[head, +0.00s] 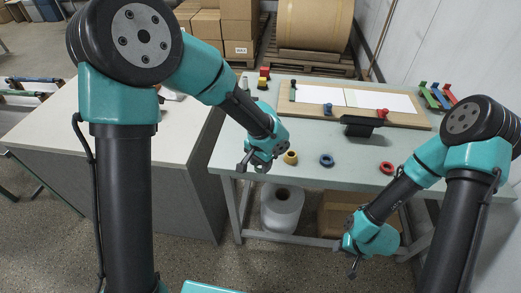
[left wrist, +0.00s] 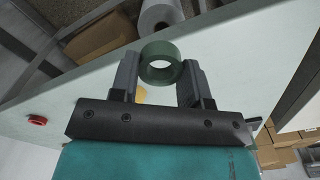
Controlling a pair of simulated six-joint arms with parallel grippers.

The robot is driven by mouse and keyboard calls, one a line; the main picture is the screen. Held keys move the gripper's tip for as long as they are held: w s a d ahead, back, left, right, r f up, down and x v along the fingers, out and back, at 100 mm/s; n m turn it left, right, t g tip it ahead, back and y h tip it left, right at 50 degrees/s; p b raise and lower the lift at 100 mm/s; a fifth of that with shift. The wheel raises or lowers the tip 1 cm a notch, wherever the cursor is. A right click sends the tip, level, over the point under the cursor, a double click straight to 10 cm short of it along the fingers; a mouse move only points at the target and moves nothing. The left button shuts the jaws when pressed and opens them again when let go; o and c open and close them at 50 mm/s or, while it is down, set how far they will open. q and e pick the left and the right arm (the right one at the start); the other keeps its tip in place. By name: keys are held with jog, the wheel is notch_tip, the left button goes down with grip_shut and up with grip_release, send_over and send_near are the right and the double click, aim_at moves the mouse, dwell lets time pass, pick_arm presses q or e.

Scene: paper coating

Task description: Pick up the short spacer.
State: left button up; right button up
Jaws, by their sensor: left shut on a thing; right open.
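A short dark green spacer ring (left wrist: 160,50) sits between the two fingers of my left gripper (left wrist: 160,75) in the left wrist view, gripped on both sides near the fingertips. In the head view my left gripper (head: 254,163) is at the table's front edge, left of a yellow ring (head: 290,157). The green ring is not clear there. A blue ring (head: 327,160) and a red ring (head: 387,168) lie farther right on the table. My right gripper (head: 350,262) is open and empty, low in front of the table.
A wooden board (head: 302,90) with white sheets and coloured clamps lies at the table's back. A black holder (head: 361,125) stands at its front edge. Coloured bars (head: 437,96) lie at the right. The front strip of the table (head: 240,128) is mostly clear around the rings.

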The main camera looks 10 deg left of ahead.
pick_arm(q)
jog(key=s+d, duration=0.1)
jog(key=s, duration=0.5)
jog(key=shift+r, duration=0.3)
jog(key=shift+w, duration=0.15)
